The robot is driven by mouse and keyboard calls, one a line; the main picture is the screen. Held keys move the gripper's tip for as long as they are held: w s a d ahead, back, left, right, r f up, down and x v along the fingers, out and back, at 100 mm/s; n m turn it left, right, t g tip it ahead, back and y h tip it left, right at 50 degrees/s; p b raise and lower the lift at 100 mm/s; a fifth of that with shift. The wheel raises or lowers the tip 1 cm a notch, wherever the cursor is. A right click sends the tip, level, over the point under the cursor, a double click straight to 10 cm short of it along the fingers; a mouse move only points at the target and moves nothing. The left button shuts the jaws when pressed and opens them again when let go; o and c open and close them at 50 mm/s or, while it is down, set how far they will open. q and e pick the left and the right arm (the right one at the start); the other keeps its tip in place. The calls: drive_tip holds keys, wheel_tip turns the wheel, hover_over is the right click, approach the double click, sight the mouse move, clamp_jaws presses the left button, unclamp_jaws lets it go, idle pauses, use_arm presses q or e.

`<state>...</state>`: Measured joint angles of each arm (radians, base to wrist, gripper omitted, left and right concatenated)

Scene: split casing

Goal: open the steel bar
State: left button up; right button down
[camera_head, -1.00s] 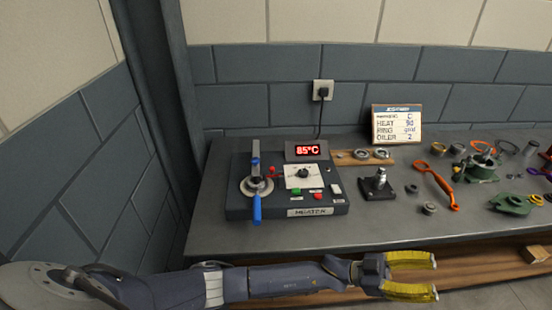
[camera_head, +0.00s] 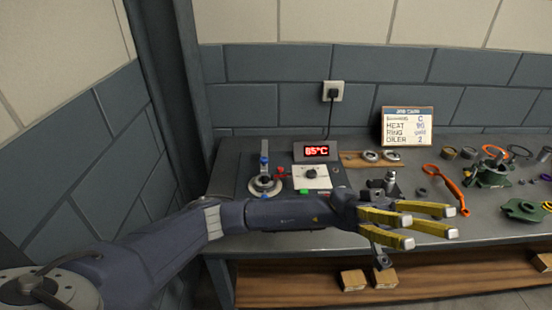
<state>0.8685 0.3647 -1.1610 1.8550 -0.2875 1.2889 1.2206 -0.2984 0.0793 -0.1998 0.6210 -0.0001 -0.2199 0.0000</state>
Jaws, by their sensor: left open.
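The heater (camera_head: 322,182) stands on the left part of the bench, with a red display (camera_head: 317,151) reading 85°C. An upright steel piece with blue parts (camera_head: 264,162) rises at the heater's left side from a round metal base; it looks like the steel bar, but I cannot tell for sure. My left arm crosses in front of the heater and hides its front edge. My left gripper (camera_head: 424,227) has yellow fingers, is open and empty, and is over the bench's front edge, right of the heater and apart from the bar. My right gripper is not in view.
A job card (camera_head: 407,127) stands at the back. A wooden strip with rings (camera_head: 370,158), a dark post stand (camera_head: 388,184), an orange tool (camera_head: 450,189) and green parts (camera_head: 492,172) lie to the right. Wooden blocks (camera_head: 353,280) sit on the lower shelf.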

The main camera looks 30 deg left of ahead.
use_arm(q)
wheel_tip(320, 180, down, 4)
drive_tip(key=r+m+t+y, duration=0.1)
drive_tip(key=m+t+y, duration=0.1)
drive_tip(key=m+y, duration=0.2)
drive_tip(key=m+t+y, duration=0.5)
drive_tip(key=t+y, duration=0.8)
drive_tip(key=t, duration=0.5)
hover_over(264, 159)
wheel_tip(264, 159, down, 16)
drive_tip(key=shift+w+a+f, duration=0.1)
drive_tip(key=shift+f, duration=0.1)
drive_tip(key=shift+c, duration=0.6)
clamp_jaws()
